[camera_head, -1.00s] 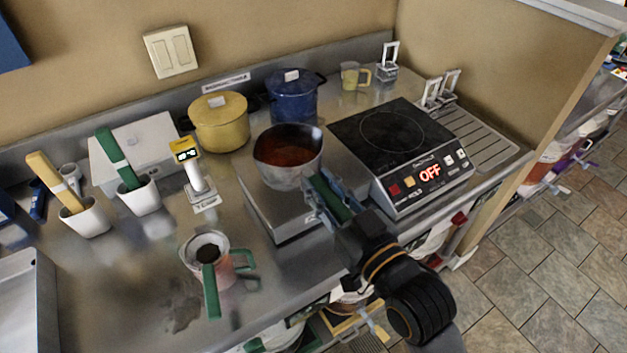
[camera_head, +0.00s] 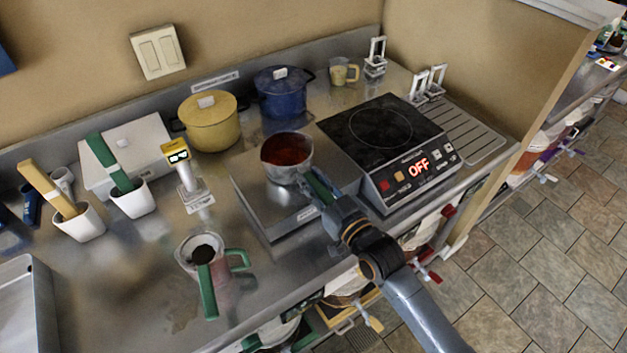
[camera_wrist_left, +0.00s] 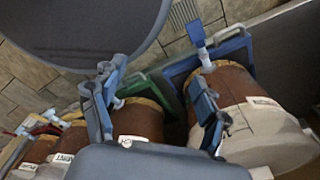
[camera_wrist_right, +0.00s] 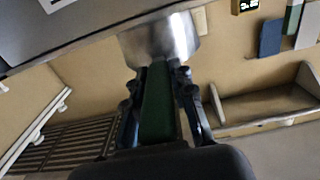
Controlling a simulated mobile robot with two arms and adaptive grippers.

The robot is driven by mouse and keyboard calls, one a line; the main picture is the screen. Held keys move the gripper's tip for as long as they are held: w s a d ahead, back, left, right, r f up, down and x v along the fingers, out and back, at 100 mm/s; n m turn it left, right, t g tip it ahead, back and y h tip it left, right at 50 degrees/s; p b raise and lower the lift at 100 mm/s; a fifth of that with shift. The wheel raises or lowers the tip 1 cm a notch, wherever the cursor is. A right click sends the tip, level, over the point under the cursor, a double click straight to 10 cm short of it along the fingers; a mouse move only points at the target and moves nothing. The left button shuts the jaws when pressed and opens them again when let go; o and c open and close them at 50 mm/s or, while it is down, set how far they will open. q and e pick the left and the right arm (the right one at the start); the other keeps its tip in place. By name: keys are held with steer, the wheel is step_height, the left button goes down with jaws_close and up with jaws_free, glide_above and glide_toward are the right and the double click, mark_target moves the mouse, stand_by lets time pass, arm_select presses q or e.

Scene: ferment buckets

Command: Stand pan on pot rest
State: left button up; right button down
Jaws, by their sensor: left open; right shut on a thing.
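The pan (camera_head: 287,158) is a small steel saucepan with red contents and a green handle, upright in the head view. My right gripper (camera_head: 321,190) is shut on the green handle, which also shows in the right wrist view (camera_wrist_right: 157,105). The pan appears over the back of a flat steel platform (camera_head: 262,208); I cannot tell whether it touches it. A slatted metal plate (camera_head: 470,135) lies right of the cooker; I cannot tell which of these is the pot rest. My left gripper (camera_wrist_left: 158,95) is open and empty near brown buckets (camera_wrist_left: 222,85).
The induction cooker (camera_head: 385,145), reading OFF, stands right of the platform. A yellow pot (camera_head: 208,130) and blue pot (camera_head: 283,98) stand behind.

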stand_by(0.3)
steer(key=shift+f, duration=0.2)
steer(key=c, duration=1.1)
jaws_free()
steer(key=shift+s+r, duration=0.1)
steer(key=shift+b+v, duration=1.25)
steer(key=shift+v, duration=4.75)
